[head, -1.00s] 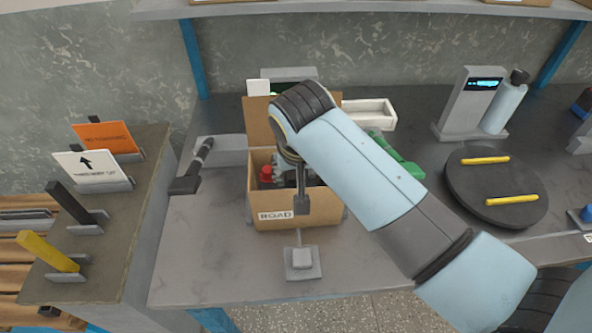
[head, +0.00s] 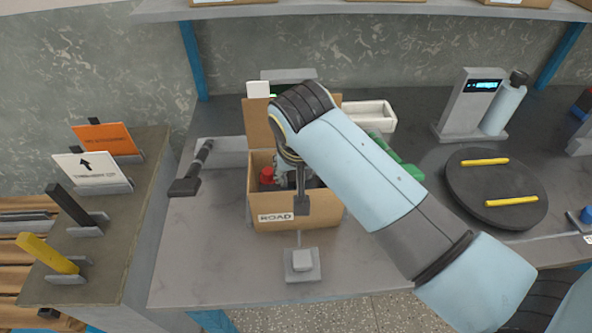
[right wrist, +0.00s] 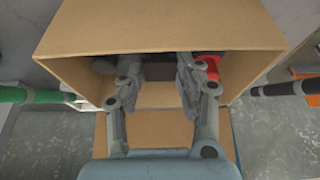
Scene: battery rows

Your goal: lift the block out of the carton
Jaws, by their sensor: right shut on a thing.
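The open cardboard carton (head: 325,212), labelled ROAD, stands on the grey bench with its rear flap (head: 258,125) raised. It also fills much of the right wrist view (right wrist: 160,32). My right gripper reaches down into it; in the right wrist view its two fingers (right wrist: 157,72) are inside the carton with a gap between them. They are shut on what I take to be the block, which is mostly hidden by the fingers and the shadow. A red-topped item (head: 267,176) stands inside at the left; it shows beside a finger in the right wrist view (right wrist: 209,67). My left gripper is out of view.
A small grey stand (head: 302,262) sits in front of the carton and a dark bar (head: 187,186) to its left. A green item (head: 408,168) and white tray (head: 372,112) lie behind my arm. A dark turntable (head: 490,212) with two yellow bars is at right.

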